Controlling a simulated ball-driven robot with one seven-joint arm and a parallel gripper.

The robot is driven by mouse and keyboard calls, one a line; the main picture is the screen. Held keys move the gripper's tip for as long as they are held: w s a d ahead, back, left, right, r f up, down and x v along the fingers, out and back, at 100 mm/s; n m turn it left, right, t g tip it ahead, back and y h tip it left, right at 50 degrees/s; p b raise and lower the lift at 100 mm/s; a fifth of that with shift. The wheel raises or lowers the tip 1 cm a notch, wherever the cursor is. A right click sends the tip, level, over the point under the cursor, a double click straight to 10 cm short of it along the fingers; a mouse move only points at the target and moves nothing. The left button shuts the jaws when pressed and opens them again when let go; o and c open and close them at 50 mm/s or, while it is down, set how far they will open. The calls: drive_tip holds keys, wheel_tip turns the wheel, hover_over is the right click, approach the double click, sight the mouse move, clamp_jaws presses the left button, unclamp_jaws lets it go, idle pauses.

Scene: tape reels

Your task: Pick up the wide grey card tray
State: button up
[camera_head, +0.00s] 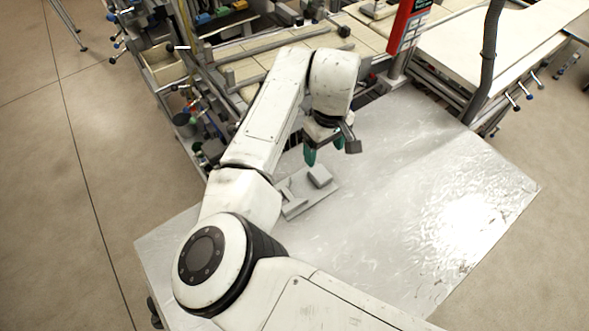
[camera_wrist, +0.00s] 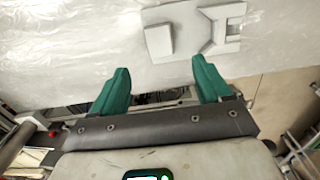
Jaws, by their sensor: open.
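The wide grey card tray (camera_head: 320,194) lies flat on the shiny metal table, below and slightly left of my gripper in the head view. It has a raised block at one end and a notched raised part at the other. In the wrist view the tray (camera_wrist: 184,40) is at the top, right of centre, beyond the fingertips. My gripper (camera_head: 318,157) is above the table near the tray's far edge. In the wrist view my gripper (camera_wrist: 161,72) shows two green fingers spread wide with nothing between them. The fingers are apart from the tray.
The metal table (camera_head: 420,190) is bare to the right of the tray. Behind it stand a workbench with rails and tools, a red device (camera_head: 408,25) on a post, and a dark upright pole (camera_head: 487,60). My arm covers the table's left and front part.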

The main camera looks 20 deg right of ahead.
hover_over(320, 174)
drive_tip(key=f, duration=0.5)
drive_tip(key=shift+w+d+p, duration=0.1)
drive_tip(key=shift+w+p, duration=0.15)
drive_tip(key=shift+p, duration=0.1)
drive_tip(key=shift+s+f+p, duration=0.15)
drive_tip(key=shift+f+p, duration=0.2)
drive_tip(key=shift+f, duration=1.1)
drive_tip(key=shift+s+f+p, duration=0.1)
drive_tip(key=shift+f+p, duration=0.2)
drive_tip(key=shift+f, duration=1.15)
drive_tip(key=shift+c, duration=0.4)
drive_tip(key=c, duration=1.2)
